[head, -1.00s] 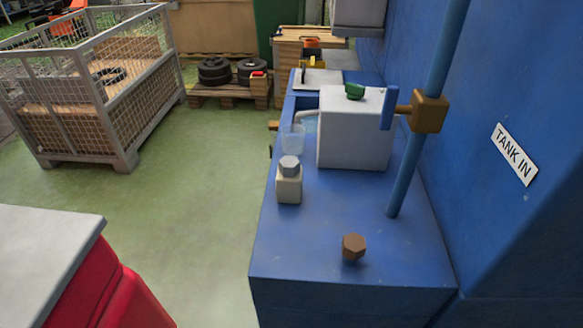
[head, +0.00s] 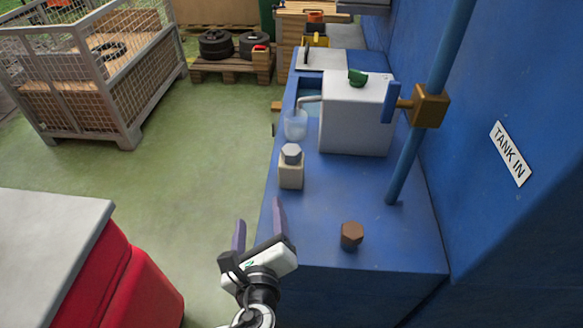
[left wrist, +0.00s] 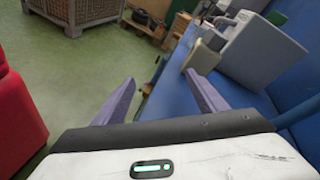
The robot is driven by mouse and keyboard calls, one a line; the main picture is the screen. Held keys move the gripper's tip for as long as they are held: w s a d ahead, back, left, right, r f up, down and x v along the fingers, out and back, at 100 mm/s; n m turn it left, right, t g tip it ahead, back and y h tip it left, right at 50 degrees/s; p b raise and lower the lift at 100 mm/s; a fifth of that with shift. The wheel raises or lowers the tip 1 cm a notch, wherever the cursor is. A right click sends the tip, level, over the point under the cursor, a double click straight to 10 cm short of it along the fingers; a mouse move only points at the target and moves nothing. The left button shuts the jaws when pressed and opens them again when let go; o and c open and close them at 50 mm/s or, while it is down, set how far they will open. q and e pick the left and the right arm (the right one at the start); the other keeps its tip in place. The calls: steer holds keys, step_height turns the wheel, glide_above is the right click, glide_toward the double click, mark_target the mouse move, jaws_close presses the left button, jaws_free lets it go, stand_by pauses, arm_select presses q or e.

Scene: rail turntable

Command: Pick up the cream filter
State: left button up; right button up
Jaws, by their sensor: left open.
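The cream filter (head: 291,175) is a small cream block with a grey six-sided cap. It stands upright on the blue bench (head: 300,225), near its left edge, in the head view. In the left wrist view the cream filter (left wrist: 204,56) shows beyond the right fingertip, partly overlapped by it. My left gripper (head: 259,213) is open and empty, at the bench's front left edge, nearer to me than the filter and apart from it. Its two purple fingers also show in the left wrist view (left wrist: 159,82). My right gripper is not in view.
A clear cup (head: 295,125) stands behind the filter, under the spout of a white box (head: 355,115). A brown hex piece (head: 351,234) sits at the bench front. A blue pipe (head: 412,150) rises on the right. A grey-topped red cabinet (head: 120,270) is at left.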

mark_target(290, 176)
arm_select(q)
steer(key=d+r+m+t, duration=0.1)
steer(key=m, duration=0.1)
steer(key=w+d+r+m+t+h, duration=0.1)
steer(key=d+m, duration=0.1)
steer(key=m, duration=0.1)
steer(key=d+m+t+h, duration=0.1)
steer(key=m, duration=0.2)
steer(key=shift+w+d+r, duration=0.2)
steer(key=shift+w+r, duration=0.2)
steer(key=shift+w+d+r+m+t+h, duration=0.15)
steer(key=shift+w+m+t+h, duration=0.15)
steer(key=shift+w+m+h, duration=0.15)
steer(key=w, duration=0.5)
steer(key=shift+w, duration=0.35)
steer(key=shift+w+d+f, duration=0.1)
steer(key=shift+w+f, duration=0.1)
steer(key=shift+w, duration=0.7)
steer(key=shift+w+d+f, duration=0.1)
steer(key=shift+w+f, duration=0.1)
steer(key=shift+w, duration=0.65)
steer(key=shift+w+d+f, duration=0.1)
steer(key=shift+w+f, duration=0.1)
steer(key=shift+w, duration=0.7)
steer(key=shift+c, duration=0.5)
steer(key=c, duration=1.5)
steer(key=shift+r, duration=0.15)
